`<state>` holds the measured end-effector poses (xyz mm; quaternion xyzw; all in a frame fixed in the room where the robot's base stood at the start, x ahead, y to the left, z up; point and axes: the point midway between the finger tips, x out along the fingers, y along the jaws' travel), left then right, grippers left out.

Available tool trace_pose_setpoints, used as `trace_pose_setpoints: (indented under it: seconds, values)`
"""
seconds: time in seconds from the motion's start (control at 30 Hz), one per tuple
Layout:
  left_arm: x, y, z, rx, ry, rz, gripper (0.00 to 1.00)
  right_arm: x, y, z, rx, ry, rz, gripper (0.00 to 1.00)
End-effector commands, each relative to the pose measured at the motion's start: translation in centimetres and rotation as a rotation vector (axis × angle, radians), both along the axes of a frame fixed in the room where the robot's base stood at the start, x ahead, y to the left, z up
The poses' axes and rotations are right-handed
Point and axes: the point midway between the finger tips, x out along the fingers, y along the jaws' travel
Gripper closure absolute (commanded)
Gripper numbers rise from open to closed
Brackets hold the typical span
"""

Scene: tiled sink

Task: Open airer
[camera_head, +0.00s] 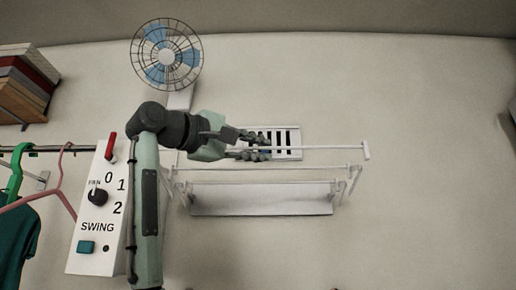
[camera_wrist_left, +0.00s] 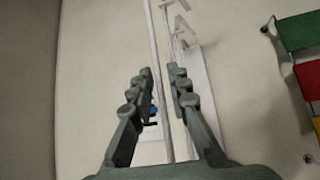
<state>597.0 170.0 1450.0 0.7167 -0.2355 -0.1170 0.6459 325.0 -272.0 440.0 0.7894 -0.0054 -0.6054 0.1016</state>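The airer (camera_head: 262,198) is a white wall-mounted rack with a back panel, thin rails and folding side brackets. Its front rail (camera_head: 335,148) stands above the panel and ends in a small end piece at the right. My left gripper (camera_head: 262,146) is at this rail, left of its middle, with its two fingers apart. In the left wrist view the gripper (camera_wrist_left: 160,74) is open, and the white rail (camera_wrist_left: 155,38) runs between its fingers without a visible grip. The airer's left end is partly hidden behind my arm. My right gripper is not in view.
A slotted white vent (camera_head: 293,138) is on the wall behind the gripper. A blue fan (camera_head: 166,56) is above. A white switch box (camera_head: 97,212) and a clothes rail with hangers (camera_head: 62,184) are at the left. The wall right of the airer is clear.

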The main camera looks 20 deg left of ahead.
Motion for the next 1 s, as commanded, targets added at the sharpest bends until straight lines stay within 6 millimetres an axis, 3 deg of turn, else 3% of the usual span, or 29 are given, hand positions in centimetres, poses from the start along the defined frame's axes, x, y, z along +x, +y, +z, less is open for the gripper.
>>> trace_pose_setpoints:
  seconds: [0.47,1.0]
  values:
    - [-0.9,0.6,0.0,-0.002,-0.004,0.002,0.73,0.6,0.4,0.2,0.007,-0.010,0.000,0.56]
    - [-9.5,5.4,-1.4,-0.001,-0.002,0.002,0.73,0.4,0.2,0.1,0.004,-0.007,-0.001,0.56]
